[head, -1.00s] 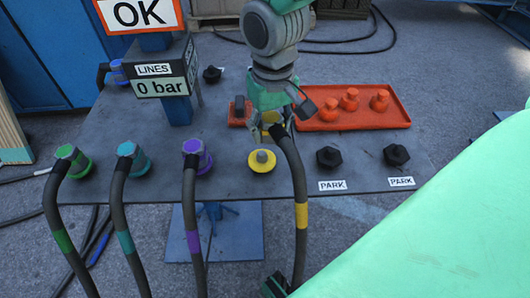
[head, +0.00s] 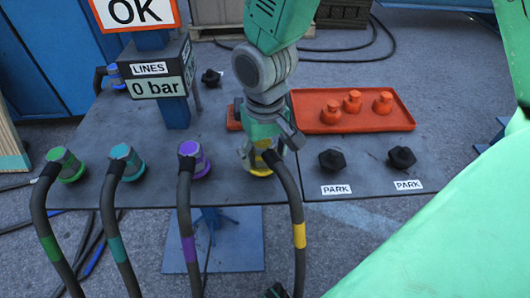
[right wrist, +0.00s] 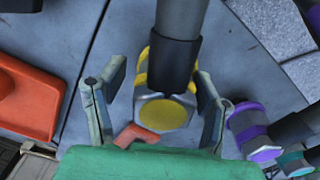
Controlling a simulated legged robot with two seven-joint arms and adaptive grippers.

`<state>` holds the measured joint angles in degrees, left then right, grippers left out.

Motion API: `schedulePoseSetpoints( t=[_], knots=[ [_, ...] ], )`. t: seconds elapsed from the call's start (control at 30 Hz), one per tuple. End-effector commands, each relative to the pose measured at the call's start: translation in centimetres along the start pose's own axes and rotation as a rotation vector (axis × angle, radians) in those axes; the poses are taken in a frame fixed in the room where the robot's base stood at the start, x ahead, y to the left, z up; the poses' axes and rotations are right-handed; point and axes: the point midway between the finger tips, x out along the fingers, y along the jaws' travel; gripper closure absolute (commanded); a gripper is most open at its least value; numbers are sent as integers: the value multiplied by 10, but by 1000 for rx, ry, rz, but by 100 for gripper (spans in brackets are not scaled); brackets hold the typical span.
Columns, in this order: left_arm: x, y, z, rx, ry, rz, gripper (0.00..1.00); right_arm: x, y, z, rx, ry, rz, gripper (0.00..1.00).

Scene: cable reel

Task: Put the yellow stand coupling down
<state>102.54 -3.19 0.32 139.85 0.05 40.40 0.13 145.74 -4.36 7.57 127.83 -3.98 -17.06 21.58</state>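The yellow stand coupling (head: 264,145) is on the end of the yellow-banded hose (head: 299,235), low over the yellow port (head: 259,173) on the dark table. My right gripper (head: 262,158) is around it from above and hides much of it. In the right wrist view the coupling's yellow face (right wrist: 163,113) lies between the two fingers of my gripper (right wrist: 155,105). The fingers are spread, with a gap on each side of the coupling. Whether it is fully seated is hidden. My left gripper is not in view.
Green (head: 66,164), teal (head: 126,161) and purple (head: 194,158) couplings with hoses stand to the left. An orange tray (head: 375,123) with orange caps is at the back right. Two black PARK fittings (head: 332,161) are at the right. The sign post (head: 174,112) stands at the back left.

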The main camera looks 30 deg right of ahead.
Motion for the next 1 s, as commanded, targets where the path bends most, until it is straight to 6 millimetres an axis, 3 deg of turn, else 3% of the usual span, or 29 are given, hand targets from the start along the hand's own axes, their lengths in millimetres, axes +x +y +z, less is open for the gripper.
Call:
schedulePoseSetpoints(
  t=[0.27, 0.7, 1.0],
  knots=[
    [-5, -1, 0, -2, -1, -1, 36, -8, 1, 0, -2, 3, -3, 40],
    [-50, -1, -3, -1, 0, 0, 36, -97, 1, 0, -1, 3, -3, 40],
    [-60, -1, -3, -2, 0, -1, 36, -122, 1, 0, -2, 1, -3, 40]
  ],
)
